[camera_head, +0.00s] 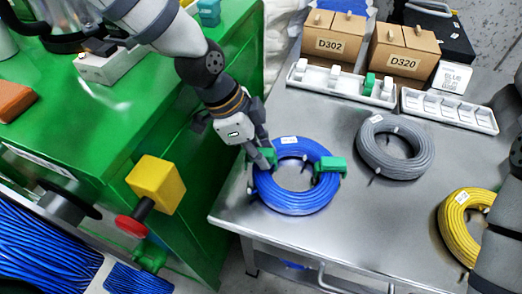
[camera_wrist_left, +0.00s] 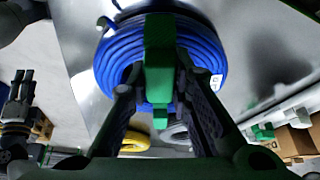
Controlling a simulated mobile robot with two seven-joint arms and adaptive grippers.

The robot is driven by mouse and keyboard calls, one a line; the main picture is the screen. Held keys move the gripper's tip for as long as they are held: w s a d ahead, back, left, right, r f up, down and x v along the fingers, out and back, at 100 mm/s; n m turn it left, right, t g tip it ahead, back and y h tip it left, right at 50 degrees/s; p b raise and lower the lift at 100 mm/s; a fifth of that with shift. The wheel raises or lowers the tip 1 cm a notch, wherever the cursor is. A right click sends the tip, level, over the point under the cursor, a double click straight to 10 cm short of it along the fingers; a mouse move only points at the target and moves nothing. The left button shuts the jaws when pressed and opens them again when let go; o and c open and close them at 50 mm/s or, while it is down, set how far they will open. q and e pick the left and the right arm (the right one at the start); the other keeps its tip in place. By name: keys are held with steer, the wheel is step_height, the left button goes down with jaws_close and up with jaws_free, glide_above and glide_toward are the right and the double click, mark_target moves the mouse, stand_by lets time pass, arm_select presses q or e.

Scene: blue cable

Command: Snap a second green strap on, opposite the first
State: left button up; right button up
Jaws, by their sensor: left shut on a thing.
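The blue cable coil (camera_head: 297,201) lies flat near the table's left front corner; it fills the top of the left wrist view (camera_wrist_left: 115,52). One green strap (camera_head: 329,165) sits around its right side. My left gripper (camera_head: 264,158) is at the coil's left side, shut on a second green strap (camera_wrist_left: 160,60), opposite the first. This strap lies over the coil in the wrist view; whether it is snapped shut underneath is hidden. My right arm shows at the right edge of the head view. What seems to be my right gripper (camera_wrist_left: 20,88) is small at the wrist view's left edge, its opening unclear.
A grey coil (camera_head: 395,148) and a yellow coil (camera_head: 457,229) lie to the right. Behind stand a white tray (camera_head: 342,84) with white and green pieces, an empty white tray (camera_head: 449,111) and boxes (camera_head: 403,52). A green bench (camera_head: 180,110) borders the left.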

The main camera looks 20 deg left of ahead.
arm_select(q)
steer(key=shift+r, duration=0.15)
arm_select(e)
steer(key=shift+w+r, duration=0.1)
arm_select(q)
steer(key=shift+w+r, duration=0.1)
steer(key=shift+r, duration=0.1)
arm_select(e)
steer(key=shift+w+r, duration=0.15)
arm_select(q)
steer(key=shift+f, duration=0.15)
steer(key=shift+f, duration=0.8)
arm_select(e)
steer(key=shift+s+f, duration=0.25)
arm_select(q)
steer(key=shift+r, duration=0.1)
arm_select(e)
steer(key=shift+r, duration=0.1)
arm_select(q)
steer(key=shift+r, duration=0.5)
arm_select(e)
steer(key=shift+w+r, duration=0.3)
steer(key=shift+w, duration=0.1)
arm_select(q)
steer(key=shift+p, duration=0.3)
